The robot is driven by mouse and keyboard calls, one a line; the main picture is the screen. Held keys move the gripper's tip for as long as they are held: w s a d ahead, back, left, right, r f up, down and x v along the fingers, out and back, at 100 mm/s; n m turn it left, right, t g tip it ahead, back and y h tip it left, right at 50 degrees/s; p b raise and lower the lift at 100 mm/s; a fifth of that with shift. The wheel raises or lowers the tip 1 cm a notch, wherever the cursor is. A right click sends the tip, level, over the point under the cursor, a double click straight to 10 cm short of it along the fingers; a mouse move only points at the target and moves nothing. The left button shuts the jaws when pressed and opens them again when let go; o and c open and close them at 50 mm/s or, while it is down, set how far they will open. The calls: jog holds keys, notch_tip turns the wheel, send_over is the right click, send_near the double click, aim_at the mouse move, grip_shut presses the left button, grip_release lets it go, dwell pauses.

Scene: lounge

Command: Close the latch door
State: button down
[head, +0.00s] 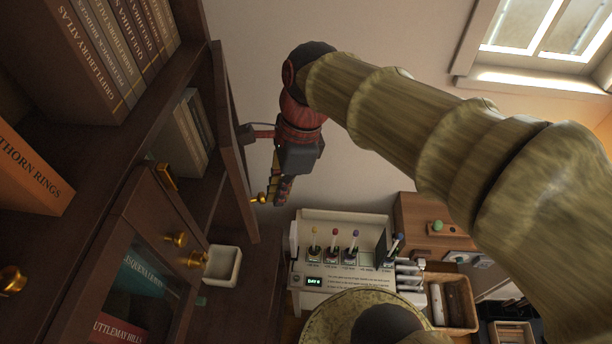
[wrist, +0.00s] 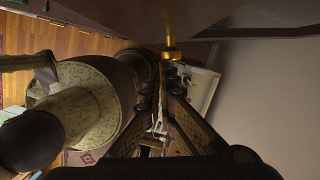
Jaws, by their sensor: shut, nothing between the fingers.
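A dark wooden cabinet door (head: 236,150) stands swung open from the bookcase in the head view, seen nearly edge-on. Its brass knob (head: 258,199) sticks out on the side facing my gripper. A brass latch piece (head: 166,177) sits on the bookcase frame left of the open door. My gripper (head: 281,198) points down just right of the knob. In the wrist view the brass knob (wrist: 171,49) lies just beyond my fingertips (wrist: 171,72), under the dark door panel (wrist: 120,18). The fingers are shut and empty; I cannot tell if they touch the knob.
The bookcase holds books (head: 195,128) and a lower glass door (head: 140,285) with brass knobs (head: 176,240). A white rack (head: 340,230) with coloured-topped items and a wooden tray (head: 452,303) stand below my arm.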

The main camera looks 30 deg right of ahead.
jog(key=w+a+m+p, duration=0.1)
jog(key=w+a, duration=0.1)
jog(key=a, duration=0.7)
jog(key=shift+a, duration=0.25)
jog(key=shift+a, duration=0.15)
